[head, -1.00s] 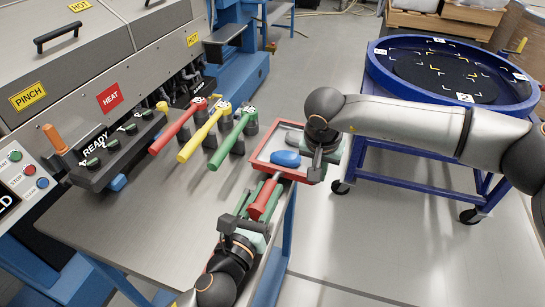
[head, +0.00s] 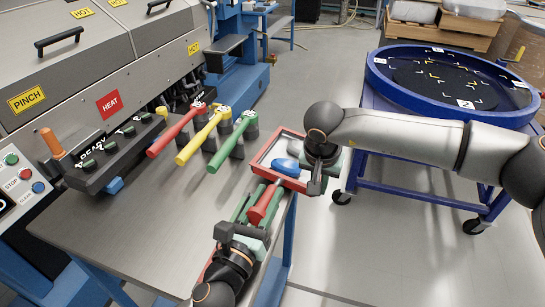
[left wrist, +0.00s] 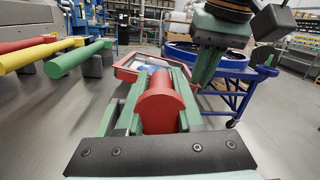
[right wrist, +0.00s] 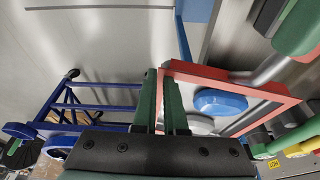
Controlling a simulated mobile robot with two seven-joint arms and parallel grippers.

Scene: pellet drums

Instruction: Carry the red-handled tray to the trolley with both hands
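The red-handled tray (head: 256,169) has a red rim, a pale floor and a thick red handle (head: 264,203) toward me. It is at the right edge of the steel table; whether it touches the top I cannot tell. A blue lump (head: 285,164) lies in it, and a round pale piece shows beside it in the right wrist view (right wrist: 200,125). My left gripper (left wrist: 160,95) is closed around the handle. My right gripper (right wrist: 161,92) straddles the tray's far-side rim, its fingers close against it. The blue trolley (head: 375,77), with a round dark top, stands to the right.
Red (head: 172,133), yellow (head: 198,138) and green (head: 232,146) handled tools stand on the steel table (head: 130,225) left of the tray. A grey machine (head: 60,75) is behind them. Pallets and boxes (head: 455,32) stand behind the trolley. Grey floor lies open between table and trolley.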

